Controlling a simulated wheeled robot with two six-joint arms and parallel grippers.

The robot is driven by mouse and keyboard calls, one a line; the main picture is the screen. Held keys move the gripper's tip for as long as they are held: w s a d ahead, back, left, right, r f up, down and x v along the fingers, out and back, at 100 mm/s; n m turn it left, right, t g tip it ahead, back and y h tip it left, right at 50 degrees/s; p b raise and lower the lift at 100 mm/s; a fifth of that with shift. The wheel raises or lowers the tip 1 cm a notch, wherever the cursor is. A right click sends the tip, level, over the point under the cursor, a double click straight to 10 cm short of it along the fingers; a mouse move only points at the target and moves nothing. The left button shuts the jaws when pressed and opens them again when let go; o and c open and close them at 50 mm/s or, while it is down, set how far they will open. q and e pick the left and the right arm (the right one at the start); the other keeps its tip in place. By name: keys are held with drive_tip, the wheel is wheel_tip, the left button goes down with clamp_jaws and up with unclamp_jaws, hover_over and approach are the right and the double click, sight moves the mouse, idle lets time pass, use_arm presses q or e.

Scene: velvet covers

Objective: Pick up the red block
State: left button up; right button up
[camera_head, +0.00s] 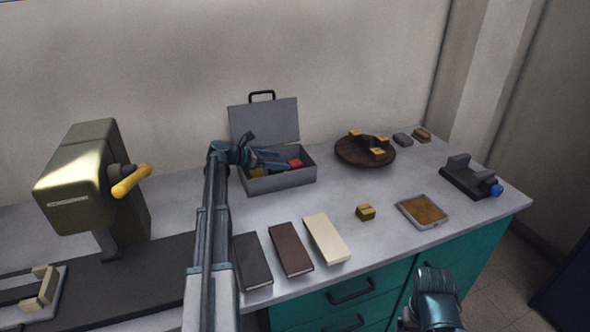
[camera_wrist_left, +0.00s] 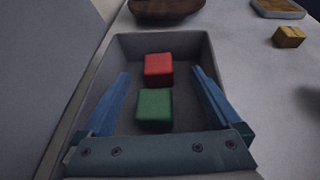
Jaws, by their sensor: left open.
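The red block (camera_head: 295,164) lies in the open grey case (camera_head: 283,185) on the counter. In the left wrist view the red block (camera_wrist_left: 158,69) sits inside the case, with a green block (camera_wrist_left: 154,109) on the near side of it. My left gripper (camera_wrist_left: 161,74) is open and empty above the case, its blue fingers on either side of the two blocks. In the head view my left gripper (camera_head: 270,160) reaches into the case's area from the left and partly hides its contents. Part of my right arm shows at the bottom right; its fingers are not clear.
The case's raised lid (camera_head: 264,120) stands behind it. A round wooden board (camera_head: 350,152) with several yellowish blocks is to the right. Three books, including a cream one (camera_head: 327,238), lie in front. A small wooden block (camera_head: 365,212) and a tray (camera_head: 404,213) lie farther right.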

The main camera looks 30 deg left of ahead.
sight(294, 162)
use_arm(q)
drive_tip(key=b+x, duration=0.1)
drive_tip(key=x, duration=0.1)
drive_tip(key=b+x, duration=0.1)
drive_tip(key=x, duration=0.2)
drive_tip(key=shift+a+f, duration=0.25)
drive_tip(key=shift+f, duration=0.1)
drive_tip(key=shift+w+d+b, duration=0.1)
drive_tip(key=shift+b, duration=0.2)
drive_tip(key=c, duration=1.5)
drive_tip(key=shift+r, duration=0.15)
